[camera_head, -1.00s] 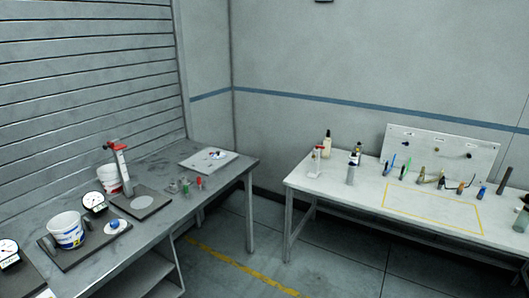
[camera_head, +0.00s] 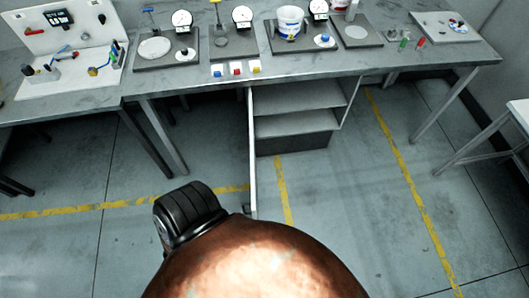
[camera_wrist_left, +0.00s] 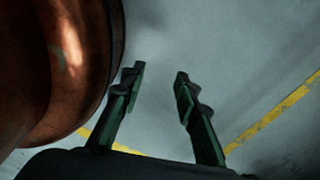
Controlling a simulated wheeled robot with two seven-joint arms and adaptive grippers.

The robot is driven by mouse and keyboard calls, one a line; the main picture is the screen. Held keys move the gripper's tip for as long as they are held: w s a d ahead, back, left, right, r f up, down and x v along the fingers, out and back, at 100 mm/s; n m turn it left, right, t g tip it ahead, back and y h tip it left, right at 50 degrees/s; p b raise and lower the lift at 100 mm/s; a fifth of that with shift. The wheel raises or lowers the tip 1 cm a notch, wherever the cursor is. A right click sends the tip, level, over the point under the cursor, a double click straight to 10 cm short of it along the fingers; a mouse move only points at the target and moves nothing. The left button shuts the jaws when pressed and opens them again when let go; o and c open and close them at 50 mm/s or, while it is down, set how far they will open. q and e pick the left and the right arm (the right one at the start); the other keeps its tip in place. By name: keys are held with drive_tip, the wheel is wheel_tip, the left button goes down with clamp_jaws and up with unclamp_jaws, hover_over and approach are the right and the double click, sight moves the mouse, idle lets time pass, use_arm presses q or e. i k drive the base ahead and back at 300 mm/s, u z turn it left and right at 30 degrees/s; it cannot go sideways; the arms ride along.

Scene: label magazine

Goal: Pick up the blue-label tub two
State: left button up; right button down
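A white tub with a blue label (camera_head: 290,22) stands upright on a dark plate at the back of the grey bench, in the upper middle of the head view. Its label is small and I cannot read it. My left gripper (camera_wrist_left: 160,75) is open and empty in the left wrist view, with its two dark green fingers apart over the grey floor. The tub does not show in that view. I cannot make out the left gripper in the head view. My right gripper is not in view.
The grey bench (camera_head: 210,82) also holds dial gauges (camera_head: 242,16), dark plates and three coloured buttons (camera_head: 236,70) at its front edge. A shelf unit (camera_head: 300,95) stands beneath. A white tool board (camera_head: 60,40) is at left. Floor before the bench is open.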

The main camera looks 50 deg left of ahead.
sight(290, 18)
drive_tip(key=z, duration=0.3)
drive_tip(key=k, duration=1.35)
drive_tip(key=u, duration=1.45)
drive_tip(key=i, duration=1)
drive_tip(key=z, duration=0.05)
